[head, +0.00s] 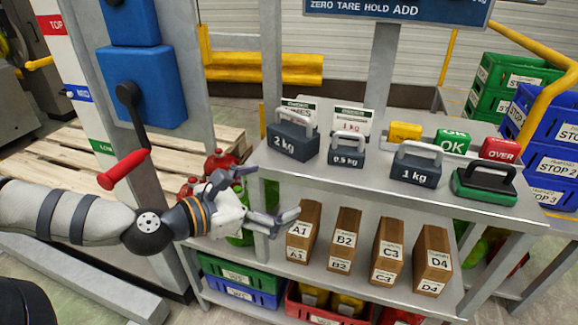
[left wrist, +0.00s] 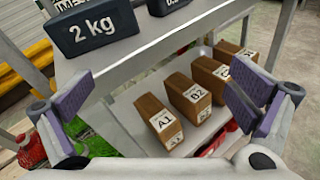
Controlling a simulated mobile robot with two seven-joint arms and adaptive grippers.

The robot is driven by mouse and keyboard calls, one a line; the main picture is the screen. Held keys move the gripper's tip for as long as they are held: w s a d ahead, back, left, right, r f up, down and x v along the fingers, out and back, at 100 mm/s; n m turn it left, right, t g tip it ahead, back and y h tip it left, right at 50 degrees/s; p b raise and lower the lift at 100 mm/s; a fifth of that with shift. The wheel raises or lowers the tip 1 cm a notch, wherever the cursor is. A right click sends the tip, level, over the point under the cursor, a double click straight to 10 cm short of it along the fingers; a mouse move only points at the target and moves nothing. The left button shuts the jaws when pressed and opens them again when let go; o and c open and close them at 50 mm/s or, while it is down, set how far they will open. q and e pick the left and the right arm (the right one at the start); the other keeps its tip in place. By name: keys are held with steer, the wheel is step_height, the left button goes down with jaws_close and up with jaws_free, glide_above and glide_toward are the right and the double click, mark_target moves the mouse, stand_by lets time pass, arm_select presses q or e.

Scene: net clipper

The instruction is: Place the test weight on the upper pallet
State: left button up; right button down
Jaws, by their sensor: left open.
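Three dark test weights with grey handles stand on the upper shelf: 2 kg (head: 293,141) at left, 0.5 kg (head: 346,157) beside it, and 1 kg (head: 415,172) further right. The 2 kg weight also shows at the top of the left wrist view (left wrist: 97,27). A light wooden pallet (head: 75,150) lies at left behind the blue-fronted post; I cannot tell how the pallet boards are stacked. My left gripper (head: 264,194) is open and empty, left of the shelf and below the 2 kg weight. In the left wrist view its spread fingers (left wrist: 160,100) frame the cartons. My right gripper is not in view.
Cartons A1 (head: 303,232), B2 (head: 344,240), C3 (head: 387,250) and D4 (head: 432,260) stand on the middle shelf. A red-handled lever (head: 124,169) is above my left arm. Yellow, green and red blocks (head: 450,142) and a green-based handled item (head: 484,183) occupy the upper shelf's right.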

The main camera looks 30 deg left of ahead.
mark_target(284, 138)
arm_select(q)
steer(key=w+a+r+n+t+y, duration=0.1)
steer(key=a+r+n+t+y, duration=0.15)
steer(key=a+r+n, duration=0.3)
steer(key=shift+m+t, duration=0.25)
steer(key=shift+m, duration=0.1)
steer(key=w+b, duration=0.1)
steer(key=w, duration=0.2)
steer(key=w+d+f+b, duration=0.1)
steer(key=w, duration=0.3)
steer(key=w+b, duration=0.1)
steer(key=w, duration=0.3)
steer(key=shift+w+d+f, duration=0.1)
steer(key=shift+d+f, duration=0.05)
steer(key=shift+d, duration=0.15)
steer(key=shift+w, duration=0.15)
steer(key=shift+r, duration=0.2)
steer(key=shift+c, duration=0.2)
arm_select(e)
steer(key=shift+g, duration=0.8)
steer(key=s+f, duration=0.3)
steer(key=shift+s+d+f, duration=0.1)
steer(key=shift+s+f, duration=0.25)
